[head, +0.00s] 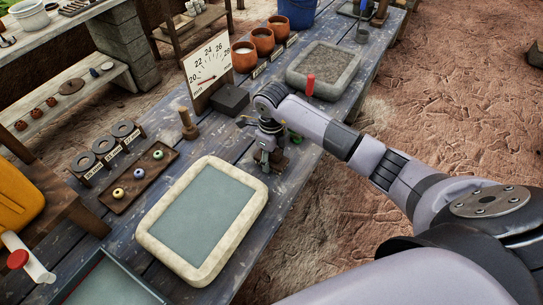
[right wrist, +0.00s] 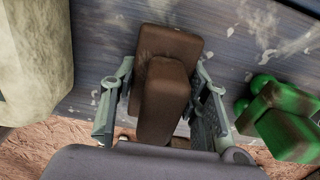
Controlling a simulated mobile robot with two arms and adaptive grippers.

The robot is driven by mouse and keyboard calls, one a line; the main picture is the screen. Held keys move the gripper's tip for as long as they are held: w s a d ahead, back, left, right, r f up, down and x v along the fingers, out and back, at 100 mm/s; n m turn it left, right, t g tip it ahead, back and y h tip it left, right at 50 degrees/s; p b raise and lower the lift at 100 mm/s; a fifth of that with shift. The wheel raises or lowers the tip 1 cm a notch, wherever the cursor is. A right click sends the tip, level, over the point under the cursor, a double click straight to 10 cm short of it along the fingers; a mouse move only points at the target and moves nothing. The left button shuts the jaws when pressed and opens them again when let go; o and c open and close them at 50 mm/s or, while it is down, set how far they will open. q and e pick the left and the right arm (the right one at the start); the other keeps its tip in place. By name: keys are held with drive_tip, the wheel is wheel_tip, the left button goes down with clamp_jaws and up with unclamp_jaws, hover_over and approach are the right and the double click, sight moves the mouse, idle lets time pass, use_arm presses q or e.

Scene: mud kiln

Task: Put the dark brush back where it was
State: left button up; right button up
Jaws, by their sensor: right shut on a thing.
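The dark brush, a dark brown block with a raised grip, lies between the fingers of my right gripper in the right wrist view (right wrist: 165,90). My right gripper (right wrist: 160,112) is shut on its raised grip, one finger on each side. In the head view my right gripper (head: 268,156) is over the front edge of the blue-grey table (head: 220,140), right of the pale-rimmed tray. The brush (head: 278,160) is mostly hidden there by the gripper. I cannot tell whether it touches the table top. My left gripper is not in view.
A green object (right wrist: 283,125) lies just right of the gripper. The pale-rimmed tray (head: 255,205) is close on the left. A brown wooden stamp (head: 187,125), a dark box (head: 230,98), a dial board (head: 207,70) and a stone tray (head: 325,85) with a red-handled tool stand beyond.

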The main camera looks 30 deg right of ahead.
drive_tip(key=o, duration=0.8)
drive_tip(key=shift+f, duration=0.15)
drive_tip(key=shift+c, duration=0.2)
drive_tip(key=o, duration=0.4)
drive_tip(key=shift+o, duration=0.2)
drive_tip(key=shift+r, duration=0.35)
drive_tip(key=shift+w+r, duration=0.1)
drive_tip(key=shift+r, duration=0.25)
wheel_tip(320, 180, up, 10)
drive_tip(key=shift+f+b, duration=0.2)
drive_tip(key=shift+b, duration=0.95)
drive_tip(key=shift+r, duration=0.75)
